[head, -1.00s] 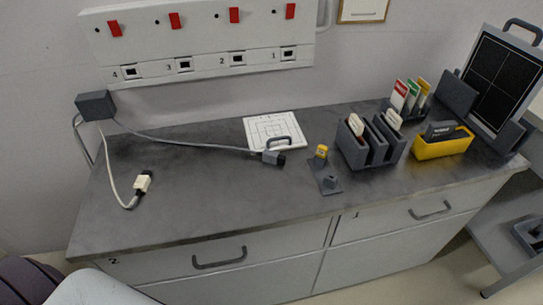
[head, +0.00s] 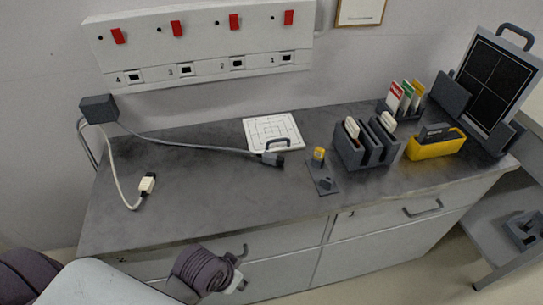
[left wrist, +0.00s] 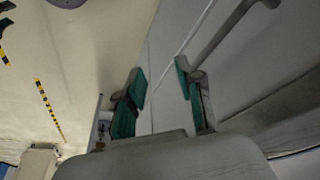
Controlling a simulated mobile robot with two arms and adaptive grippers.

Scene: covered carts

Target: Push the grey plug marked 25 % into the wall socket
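A dark grey plug (head: 272,160) on a grey cable lies on the counter near a white board; its marking is not readable. A second plug, white with a dark end (head: 148,183), lies at the counter's left. Both cables run from a dark grey box (head: 98,108). The white wall panel (head: 205,72) has several numbered sockets, including socket 1 (head: 287,58), below red tabs. My left gripper is open and empty in the left wrist view (left wrist: 160,72), by a pale cabinet front. The head view shows my left wrist low before the drawers. My right gripper is not seen.
A white board with a handle (head: 273,132) lies beside the grey plug. A small dark stand with a yellow piece (head: 320,154), a grey slotted rack (head: 347,152) and a yellow bin (head: 437,146) stand to the right. The counter's left middle is clear.

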